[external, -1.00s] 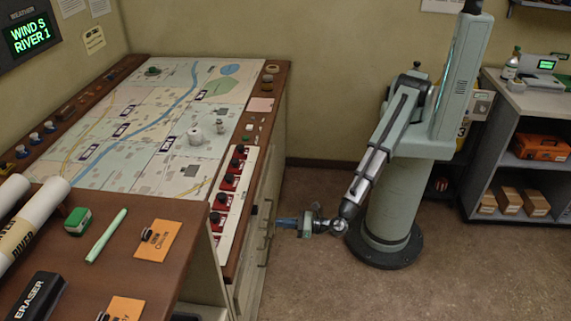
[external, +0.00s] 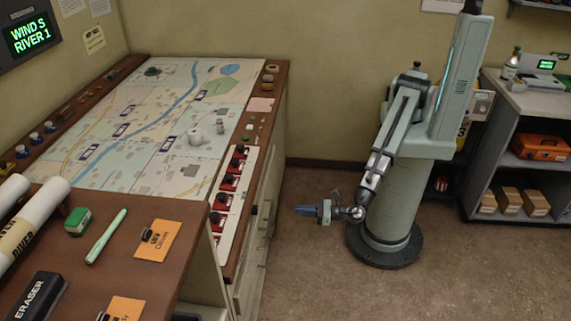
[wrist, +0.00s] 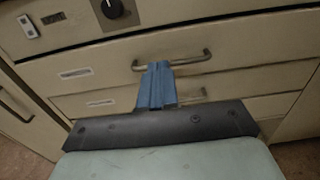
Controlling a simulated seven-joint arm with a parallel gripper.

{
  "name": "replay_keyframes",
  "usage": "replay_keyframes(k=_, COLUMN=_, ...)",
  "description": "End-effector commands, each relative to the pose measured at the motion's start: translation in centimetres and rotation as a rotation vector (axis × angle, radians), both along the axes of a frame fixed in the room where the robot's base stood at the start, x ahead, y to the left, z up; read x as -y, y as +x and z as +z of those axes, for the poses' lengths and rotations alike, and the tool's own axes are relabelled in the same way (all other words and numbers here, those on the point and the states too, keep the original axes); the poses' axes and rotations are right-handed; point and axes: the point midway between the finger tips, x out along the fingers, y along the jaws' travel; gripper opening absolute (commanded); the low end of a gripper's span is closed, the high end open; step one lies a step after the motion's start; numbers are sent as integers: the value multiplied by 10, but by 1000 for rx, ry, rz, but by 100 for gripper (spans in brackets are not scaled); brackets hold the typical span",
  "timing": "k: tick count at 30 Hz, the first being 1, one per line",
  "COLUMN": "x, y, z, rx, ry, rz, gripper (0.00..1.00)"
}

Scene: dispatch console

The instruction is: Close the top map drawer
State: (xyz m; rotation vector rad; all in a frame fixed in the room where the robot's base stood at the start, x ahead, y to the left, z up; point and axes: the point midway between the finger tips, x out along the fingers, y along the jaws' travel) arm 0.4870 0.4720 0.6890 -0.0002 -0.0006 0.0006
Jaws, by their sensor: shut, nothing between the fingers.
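The drawer fronts (external: 250,232) are on the right side of the map console and show at a steep angle in the external view. In the wrist view the top drawer (wrist: 240,78) has a bar handle (wrist: 205,56) and a pale label; its front looks about level with the cabinet face. Any small gap is hard to tell. My gripper (external: 298,210) is to the right of the drawers, with clear floor between. Its blue fingers (wrist: 157,75) are shut and empty, pointing at the cabinet, and overlap part of the top handle in the wrist view.
A lower drawer with its own handle (wrist: 195,97) sits below. A panel with a black knob (wrist: 113,8) is above. The map table (external: 150,120) carries small items. The floor (external: 310,270) right of the console is clear. A grey shelf (external: 500,170) stands far right.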

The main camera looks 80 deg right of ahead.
Motion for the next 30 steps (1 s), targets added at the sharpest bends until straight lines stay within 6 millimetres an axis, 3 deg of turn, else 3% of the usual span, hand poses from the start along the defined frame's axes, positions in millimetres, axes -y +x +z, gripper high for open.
replay_keyframes(k=21, x=-3, y=110, z=-2, rx=-1, ry=1, rz=-2, gripper=0)
replay_keyframes(k=30, x=-2, y=133, z=-1, rx=0, ry=0, rz=0, gripper=0)
